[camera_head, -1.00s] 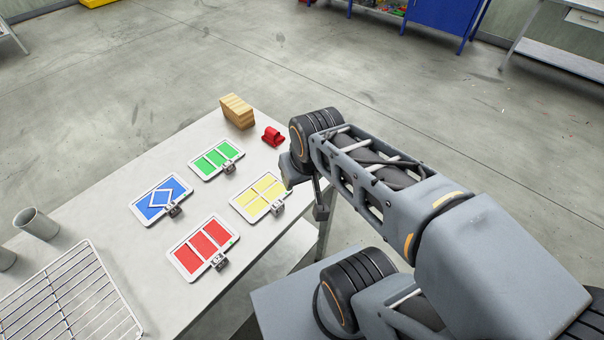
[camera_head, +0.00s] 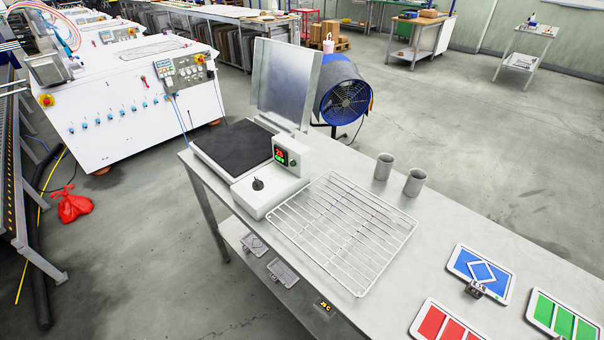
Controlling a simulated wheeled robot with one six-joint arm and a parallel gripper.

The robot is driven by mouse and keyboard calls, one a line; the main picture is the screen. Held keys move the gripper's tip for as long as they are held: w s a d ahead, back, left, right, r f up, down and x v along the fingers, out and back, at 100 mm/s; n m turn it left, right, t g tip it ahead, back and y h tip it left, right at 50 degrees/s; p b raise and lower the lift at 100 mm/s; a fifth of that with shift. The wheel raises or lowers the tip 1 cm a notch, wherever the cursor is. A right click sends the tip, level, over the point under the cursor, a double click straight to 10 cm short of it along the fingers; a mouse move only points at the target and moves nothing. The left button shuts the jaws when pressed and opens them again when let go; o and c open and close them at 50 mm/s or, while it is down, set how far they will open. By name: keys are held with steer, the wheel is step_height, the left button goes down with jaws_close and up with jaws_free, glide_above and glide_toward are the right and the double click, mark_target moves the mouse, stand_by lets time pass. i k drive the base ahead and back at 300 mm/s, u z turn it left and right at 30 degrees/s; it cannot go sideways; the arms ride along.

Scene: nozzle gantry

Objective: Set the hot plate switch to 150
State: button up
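The hot plate (camera_head: 228,146) stands at the left end of the long table, with a dark square top and a white front housing. A black rotary switch (camera_head: 258,184) sits on the housing's low front part. A small display (camera_head: 281,156) with red and green digits is on the raised box beside it; the digits are too small to read surely. Another small knob (camera_head: 293,162) is to the right of the display. The switch's setting cannot be read. My gripper and arm are out of view.
A wire rack (camera_head: 345,230) lies right of the hot plate. Two grey cups (camera_head: 383,167) stand behind it. Blue (camera_head: 480,272), red (camera_head: 443,325) and green (camera_head: 563,318) trays lie at the right. A metal sheet (camera_head: 285,82) and blue fan (camera_head: 344,98) stand behind.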

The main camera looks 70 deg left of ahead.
mark_target(258, 184)
steer(key=u, duration=2.7)
steer(key=k, duration=0.55)
steer(key=u, duration=0.6)
steer(key=i, duration=0.4)
steer(key=u, duration=0.65)
steer(key=i, duration=0.8)
steer(key=z, duration=0.7)
steer(key=i, duration=0.85)
steer(key=z, duration=0.9)
